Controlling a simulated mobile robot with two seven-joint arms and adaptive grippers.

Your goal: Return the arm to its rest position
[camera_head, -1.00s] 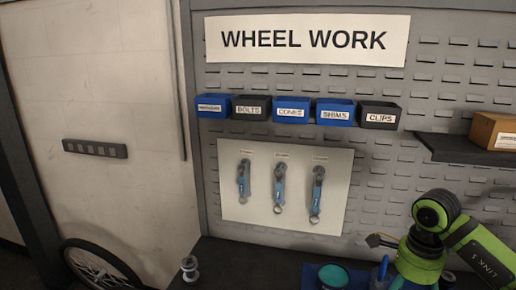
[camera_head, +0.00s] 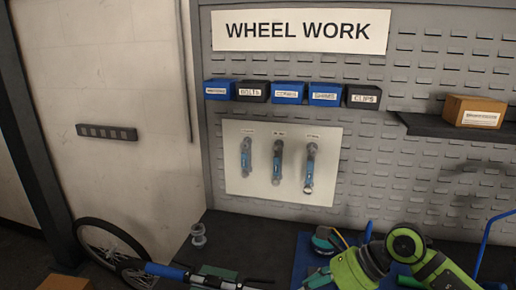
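A green arm with dark round joints (camera_head: 405,245), mine, comes in at the bottom right and bends at a joint over the bench. No gripper fingers show, so I cannot see what either gripper holds. My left arm is not in view. Three blue-handled tools hang upright on a white panel (camera_head: 237,180): one on the left (camera_head: 246,158), one in the middle (camera_head: 278,162), one on the right (camera_head: 310,167).
A row of blue and black bins (camera_head: 290,92) is fixed below the WHEEL WORK sign (camera_head: 301,31). A cardboard box (camera_head: 474,111) sits on a dark shelf (camera_head: 428,125). A wheel (camera_head: 108,241) leans at lower left. A silver spool (camera_head: 198,235) and blue-gripped bar (camera_head: 166,271) are near the bench.

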